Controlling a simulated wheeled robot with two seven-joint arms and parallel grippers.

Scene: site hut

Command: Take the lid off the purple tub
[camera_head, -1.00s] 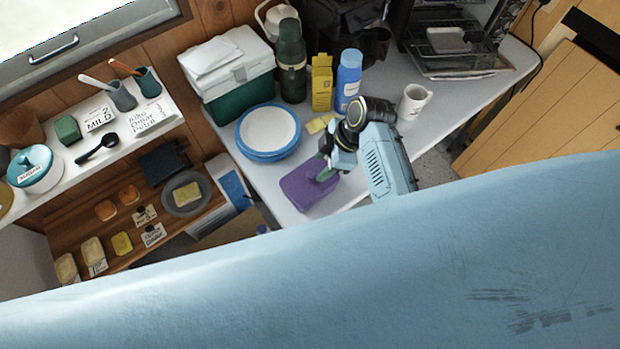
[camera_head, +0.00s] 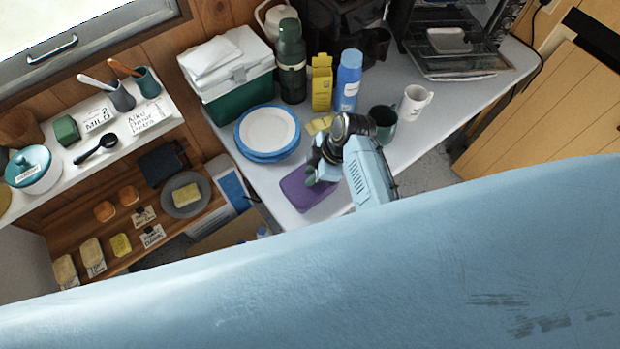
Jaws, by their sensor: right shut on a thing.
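The purple tub (camera_head: 296,190) stands near the front edge of the grey table, left of my right arm. The arm hides the tub's right end. I cannot tell whether the lid is apart from the tub. My left gripper does not show.
Blue plates (camera_head: 267,133) are stacked behind the tub. A yellow box (camera_head: 321,84), a blue bottle (camera_head: 347,80), a green flask (camera_head: 291,62) and a cool box (camera_head: 229,75) stand at the back. A dark green mug (camera_head: 383,123) and a white mug (camera_head: 413,103) stand right of my arm.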

